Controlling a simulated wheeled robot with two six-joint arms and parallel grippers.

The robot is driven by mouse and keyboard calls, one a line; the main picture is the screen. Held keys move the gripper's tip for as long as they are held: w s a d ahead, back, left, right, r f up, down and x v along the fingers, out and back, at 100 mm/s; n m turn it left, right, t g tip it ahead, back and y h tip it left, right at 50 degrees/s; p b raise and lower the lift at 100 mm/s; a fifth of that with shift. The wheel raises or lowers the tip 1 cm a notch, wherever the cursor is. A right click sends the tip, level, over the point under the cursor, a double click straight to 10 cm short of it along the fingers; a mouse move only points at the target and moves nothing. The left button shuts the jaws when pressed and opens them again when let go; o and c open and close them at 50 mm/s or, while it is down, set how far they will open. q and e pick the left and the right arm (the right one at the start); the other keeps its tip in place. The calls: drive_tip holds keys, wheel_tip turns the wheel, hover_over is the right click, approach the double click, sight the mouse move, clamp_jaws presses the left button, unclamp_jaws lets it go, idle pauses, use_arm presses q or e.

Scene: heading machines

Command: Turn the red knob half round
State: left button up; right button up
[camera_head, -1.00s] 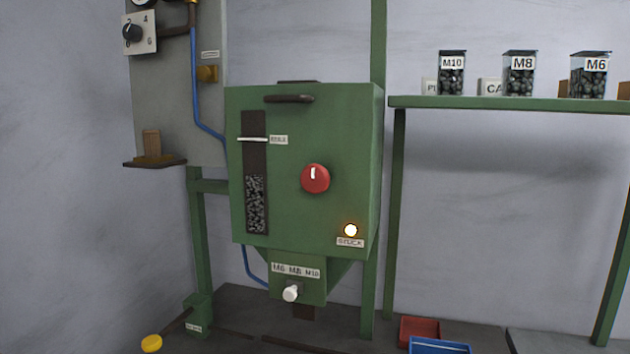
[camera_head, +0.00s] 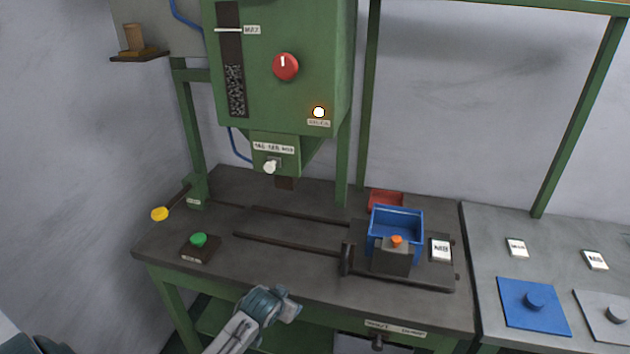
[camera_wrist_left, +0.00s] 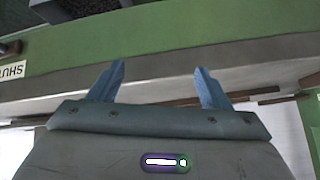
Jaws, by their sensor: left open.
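The red knob (camera_head: 286,67) is on the front of the green machine cabinet (camera_head: 265,100) in the head view. Its white mark points straight up. Below it to the right a small lamp (camera_head: 319,112) glows. In the head view my left arm comes in low, at the front edge of the bench, well below the knob and apart from it. In the left wrist view my left gripper (camera_wrist_left: 160,85) is open, with nothing between its two blue fingers. The knob does not show in the wrist view. My right gripper is not in view.
A white knob (camera_head: 270,167) sits on the chute below the cabinet. On the bench (camera_head: 300,272) are a green button box (camera_head: 199,240), a yellow-tipped lever (camera_head: 160,214), rails and a blue bin (camera_head: 397,222). The bench's left front is mostly clear.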

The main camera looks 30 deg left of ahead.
sight(283, 67)
use_arm(q)
drive_tip(key=w+a+r+t, duration=0.1)
drive_tip(key=w+r+t, duration=0.15)
drive_tip(key=r, duration=0.75)
drive_tip(key=w+a+r+t+y+p, duration=0.15)
drive_tip(key=w+r, duration=0.25)
drive_tip(key=r, duration=0.5)
drive_tip(key=w+a+r+t, duration=0.1)
drive_tip(key=w+r, duration=0.3)
drive_tip(key=r, duration=0.6)
drive_tip(key=s+r+t+p, duration=0.1)
drive_tip(key=s+r+t, duration=0.1)
drive_tip(key=r, duration=1.2)
drive_tip(key=s+r+t+p, duration=0.1)
drive_tip(key=s+r+t, duration=0.15)
drive_tip(key=r, duration=1.25)
drive_tip(key=shift+n+y, duration=0.4)
drive_tip(key=shift+y, duration=0.05)
drive_tip(key=p+x, duration=0.4)
drive_tip(key=x, duration=0.5)
drive_tip(key=shift+w+f, duration=0.1)
drive_tip(key=shift+f, duration=0.05)
drive_tip(key=shift+w+a+f+p, duration=0.15)
drive_tip(key=shift+w+a+p, duration=0.15)
drive_tip(key=shift+w, duration=0.4)
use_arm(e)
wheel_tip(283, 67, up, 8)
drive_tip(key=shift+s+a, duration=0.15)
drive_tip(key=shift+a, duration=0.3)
